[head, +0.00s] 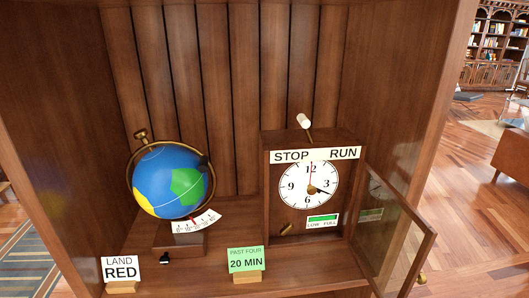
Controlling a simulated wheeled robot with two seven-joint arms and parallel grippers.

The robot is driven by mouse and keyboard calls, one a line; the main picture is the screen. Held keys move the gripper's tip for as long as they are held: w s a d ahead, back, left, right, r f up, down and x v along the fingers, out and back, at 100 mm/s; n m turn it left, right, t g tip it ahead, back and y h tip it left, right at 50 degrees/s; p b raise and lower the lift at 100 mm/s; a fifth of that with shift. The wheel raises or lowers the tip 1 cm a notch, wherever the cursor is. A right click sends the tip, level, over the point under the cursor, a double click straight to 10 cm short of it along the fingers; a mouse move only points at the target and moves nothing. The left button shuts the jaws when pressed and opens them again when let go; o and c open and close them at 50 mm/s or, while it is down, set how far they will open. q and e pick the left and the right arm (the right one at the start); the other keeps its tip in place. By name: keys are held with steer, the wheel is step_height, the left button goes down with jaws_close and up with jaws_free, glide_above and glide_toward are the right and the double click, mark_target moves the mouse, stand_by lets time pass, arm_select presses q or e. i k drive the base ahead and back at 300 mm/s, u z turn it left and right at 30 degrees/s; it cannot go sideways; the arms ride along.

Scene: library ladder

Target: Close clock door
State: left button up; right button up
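The wooden clock (309,189) stands in the cabinet, right of centre, with a white dial and a "STOP RUN" label along its top. Its glass-paned door (389,228) stands open, swung out toward me from the right side of the case. A small brass knob (421,279) is on the door's outer face, near its free edge. A white-tipped lever (304,121) sticks up from the clock's top between the STOP and RUN words. The red hand points to 12, and a dark hand points near 4. Neither of my grippers is in view.
A globe (171,180) on a wooden base stands left of the clock. A "LAND RED" card (121,269) and a green "PAST FOUR 20 MIN" card (245,260) stand at the shelf's front. Open floor (470,190) lies right of the cabinet.

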mark_target(414, 276)
steer(key=u, duration=3.1)
steer(key=k, duration=1.55)
steer(key=z, duration=2.5)
